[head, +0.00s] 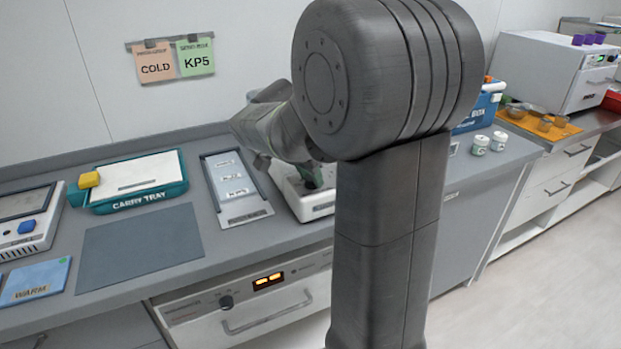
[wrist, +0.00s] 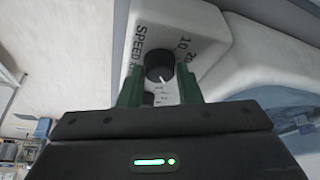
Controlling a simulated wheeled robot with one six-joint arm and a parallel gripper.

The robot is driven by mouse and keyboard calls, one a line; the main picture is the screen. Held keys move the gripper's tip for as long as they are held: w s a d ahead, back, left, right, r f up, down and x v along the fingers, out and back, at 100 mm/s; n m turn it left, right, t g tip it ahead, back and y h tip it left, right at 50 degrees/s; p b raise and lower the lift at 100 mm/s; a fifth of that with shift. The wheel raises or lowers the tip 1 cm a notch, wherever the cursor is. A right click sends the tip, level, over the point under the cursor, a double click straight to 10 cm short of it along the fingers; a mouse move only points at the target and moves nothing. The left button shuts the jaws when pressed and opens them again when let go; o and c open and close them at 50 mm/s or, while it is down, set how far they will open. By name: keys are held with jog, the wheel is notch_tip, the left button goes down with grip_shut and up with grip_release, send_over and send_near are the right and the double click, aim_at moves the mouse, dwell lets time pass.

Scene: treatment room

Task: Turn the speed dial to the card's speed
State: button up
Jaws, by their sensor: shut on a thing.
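The speed dial (wrist: 158,63) is a round black knob with a white pointer line, on a white machine panel marked SPEED, with 10 and 20 legible. My gripper (wrist: 160,80) is shut on the dial, one green finger on each side. The pointer slants down and right in the wrist view; the mark it meets is not clear. In the head view the white machine (head: 318,207) is mostly hidden behind my arm. An orange card (head: 155,66) reading COLD and a green card (head: 195,58) reading KP5 hang on the wall; their small top lines are unreadable.
A grey panel (head: 236,190), a teal carry tray (head: 140,200) with a yellow block (head: 89,180), and a grey mat (head: 140,249) lie left on the counter. Two small jars (head: 481,145) stand right.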

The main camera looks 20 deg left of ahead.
jog(key=shift+m, duration=0.6)
jog(key=shift+h, duration=0.3)
jog(key=o, duration=1)
jog(key=v, duration=1.3)
jog(key=shift+a+r+p, duration=0.1)
jog(key=shift+r+p, duration=0.3)
jog(key=shift+r, duration=0.05)
jog(key=shift+f, duration=0.1)
jog(key=b+x, duration=0.1)
jog(key=x, duration=1.2)
jog(key=shift+f, duration=0.4)
